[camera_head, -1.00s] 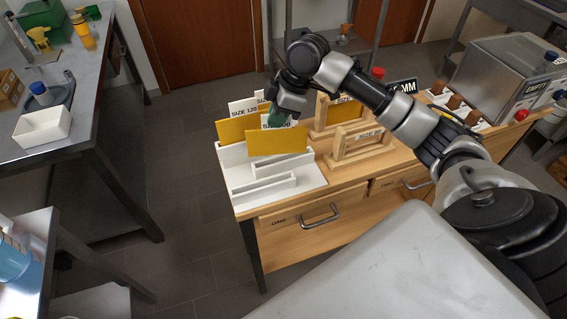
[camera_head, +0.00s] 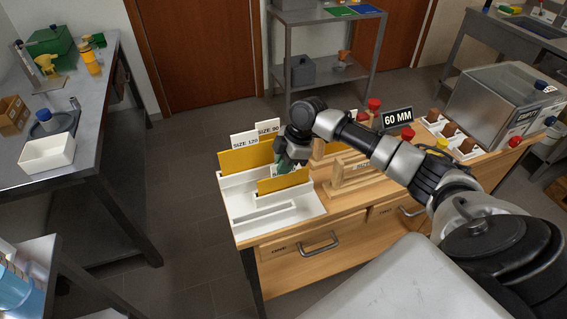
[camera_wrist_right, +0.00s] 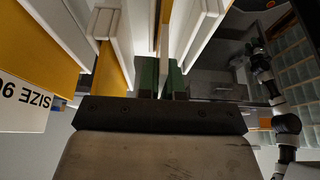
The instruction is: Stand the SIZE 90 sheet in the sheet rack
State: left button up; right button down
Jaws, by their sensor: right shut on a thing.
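The white sheet rack (camera_head: 243,204) stands on the near left end of the wooden bench. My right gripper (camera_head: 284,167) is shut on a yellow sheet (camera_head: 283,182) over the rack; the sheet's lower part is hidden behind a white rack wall. Another yellow sheet (camera_head: 238,158) stands upright behind it. White labels reading SIZE 120 (camera_head: 252,141) and SIZE 90 (camera_head: 267,128) rise at the back. In the right wrist view, the green fingertips (camera_wrist_right: 161,78) pinch a thin upright edge, and a SIZE 90 label (camera_wrist_right: 25,100) shows upside down at left. My left gripper is out of view.
Wooden frames (camera_head: 355,172) stand right of the rack, close to my right arm. Beyond are a 60 MM sign (camera_head: 397,118), red knobs and a steel box (camera_head: 502,82). Drawers (camera_head: 300,247) line the bench front. Floor is clear left of the bench.

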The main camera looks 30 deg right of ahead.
jog(key=shift+f, duration=0.15)
jog(key=c, duration=1.7)
grip_release()
jog(key=o, duration=0.4)
jog(key=b+v, duration=0.2)
jog(key=v, duration=1)
